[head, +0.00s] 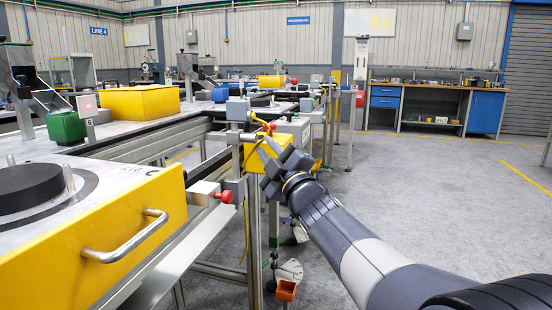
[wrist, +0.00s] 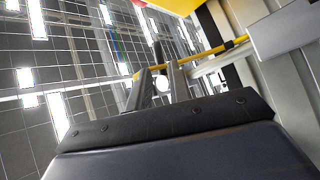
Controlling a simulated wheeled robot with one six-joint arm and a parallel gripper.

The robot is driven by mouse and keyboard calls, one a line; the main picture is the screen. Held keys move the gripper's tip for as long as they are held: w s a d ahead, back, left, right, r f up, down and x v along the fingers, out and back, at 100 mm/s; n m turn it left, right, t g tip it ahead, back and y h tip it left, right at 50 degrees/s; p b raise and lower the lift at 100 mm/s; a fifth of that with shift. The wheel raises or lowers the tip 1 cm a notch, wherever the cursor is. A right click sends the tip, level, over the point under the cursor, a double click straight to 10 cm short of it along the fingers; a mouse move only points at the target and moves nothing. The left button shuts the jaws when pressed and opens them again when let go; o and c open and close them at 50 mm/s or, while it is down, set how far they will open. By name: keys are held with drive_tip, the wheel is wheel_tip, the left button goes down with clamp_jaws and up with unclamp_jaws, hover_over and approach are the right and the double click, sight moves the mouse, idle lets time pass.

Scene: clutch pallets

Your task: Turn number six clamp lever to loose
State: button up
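My gripper (head: 264,147) is at the middle of the head view, beside the rail's corner post and in front of a yellow box (head: 254,159). Its two fingers are apart in the wrist view (wrist: 159,70), with no lever clearly held between them. A dark rod and a pale round spot show in the gap; I cannot tell what they belong to. A red knob (head: 266,128) is just above the fingertips in the head view. A plate marked 6 (head: 88,118) stands farther left. I cannot tell which part is the number six clamp lever.
A yellow pallet (head: 150,222) with a metal handle fills the near left. A red knob (head: 224,197) sticks out at its corner. A green box (head: 66,127) and yellow bin (head: 139,101) lie beyond. The floor (head: 430,210) at right is clear.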

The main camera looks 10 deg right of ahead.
sight(260, 139)
drive_tip(key=shift+v, duration=1.9)
drive_tip(key=shift+a, duration=0.1)
drive_tip(key=b+x, duration=0.1)
drive_tip(key=x, duration=1)
